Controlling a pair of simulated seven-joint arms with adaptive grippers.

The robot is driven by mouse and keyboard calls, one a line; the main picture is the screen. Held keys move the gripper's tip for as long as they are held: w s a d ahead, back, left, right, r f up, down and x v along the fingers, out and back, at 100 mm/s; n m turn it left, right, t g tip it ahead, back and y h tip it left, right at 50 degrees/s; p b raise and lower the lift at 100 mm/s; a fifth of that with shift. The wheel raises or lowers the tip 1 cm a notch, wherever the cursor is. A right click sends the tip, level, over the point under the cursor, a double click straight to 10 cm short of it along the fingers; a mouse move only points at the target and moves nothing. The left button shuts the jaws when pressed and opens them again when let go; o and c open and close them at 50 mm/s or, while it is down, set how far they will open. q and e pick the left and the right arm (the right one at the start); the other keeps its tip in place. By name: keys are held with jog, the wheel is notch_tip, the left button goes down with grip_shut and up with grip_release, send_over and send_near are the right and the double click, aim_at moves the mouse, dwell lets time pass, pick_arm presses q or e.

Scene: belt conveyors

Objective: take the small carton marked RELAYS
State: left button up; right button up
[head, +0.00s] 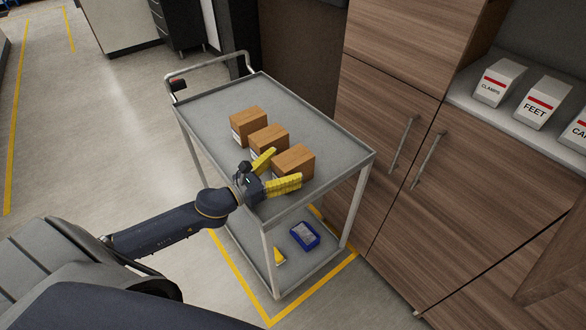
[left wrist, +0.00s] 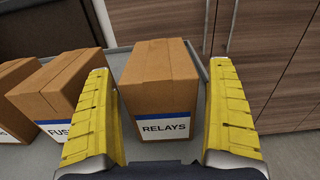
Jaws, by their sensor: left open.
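The small brown carton marked RELAYS (left wrist: 163,95) stands upright on the cart top, its white and blue label facing my left gripper. In the head view it is the nearest carton (head: 294,162) of three in a row. My left gripper (head: 283,170) is open, with yellow fingers. In the left wrist view the fingers (left wrist: 163,115) lie to either side of the carton, with a gap on both sides. Whether the fingertips reach past its front face is hard to tell. My right gripper is not in view.
A carton labelled FUS... (left wrist: 62,85) stands close to the left finger, and another carton (head: 248,126) is beyond it. The grey cart (head: 210,98) stands by wooden cabinets (head: 385,130). A blue bin (head: 304,236) is on its lower shelf. White boxes (head: 497,84) sit on the cabinet shelf.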

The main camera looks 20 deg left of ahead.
pick_arm(q)
jog(key=shift+x, duration=0.85)
jog(key=c, duration=1.5)
